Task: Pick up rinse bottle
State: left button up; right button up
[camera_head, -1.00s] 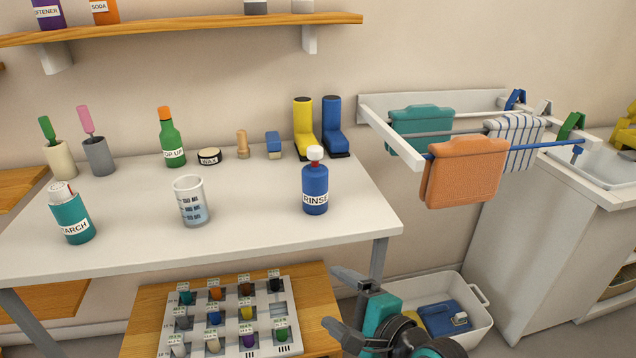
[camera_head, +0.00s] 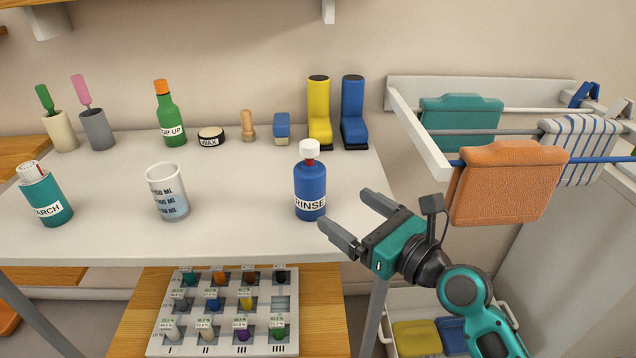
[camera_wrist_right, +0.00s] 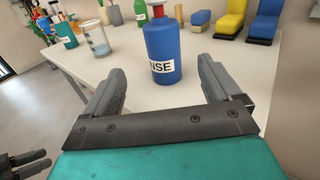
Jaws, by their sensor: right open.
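The rinse bottle (camera_head: 311,185) is blue with a white cap, a red neck and a white RINSE label. It stands upright on the white table (camera_head: 240,240) near its right front part. My right gripper (camera_head: 350,215) is open and empty, just right of and in front of the bottle, its fingers pointing toward it. In the right wrist view the bottle (camera_wrist_right: 162,50) stands ahead, between the lines of the two open fingers (camera_wrist_right: 160,88) and beyond their tips. My left gripper does not show in the head view; a dark gripper-like part is at the lower left of the wrist view.
A measuring beaker (camera_head: 168,192) and a starch bottle (camera_head: 44,197) stand left of the rinse bottle. Behind are a green bottle (camera_head: 170,115), a wax tin (camera_head: 211,136), and yellow (camera_head: 319,110) and blue (camera_head: 353,112) boot shapes. A drying rack with an orange cloth (camera_head: 508,183) is at right.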

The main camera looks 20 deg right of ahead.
aim_at(320, 187)
jog(key=shift+w+d+r, duration=0.1)
jog(key=shift+w+r, duration=0.15)
jog(key=shift+w, duration=0.15)
jog(key=x, duration=0.7)
jog(key=shift+w, duration=0.2)
jog(key=shift+r+b+x, duration=0.1)
jog(key=shift+b+x, duration=0.1)
jog(key=shift+x, duration=1.1)
jog(key=shift+r+b+x, duration=0.15)
jog(key=shift+b+x, duration=0.05)
jog(key=shift+x, duration=1.1)
jog(key=shift+c, duration=0.5)
jog(key=c, duration=1.1)
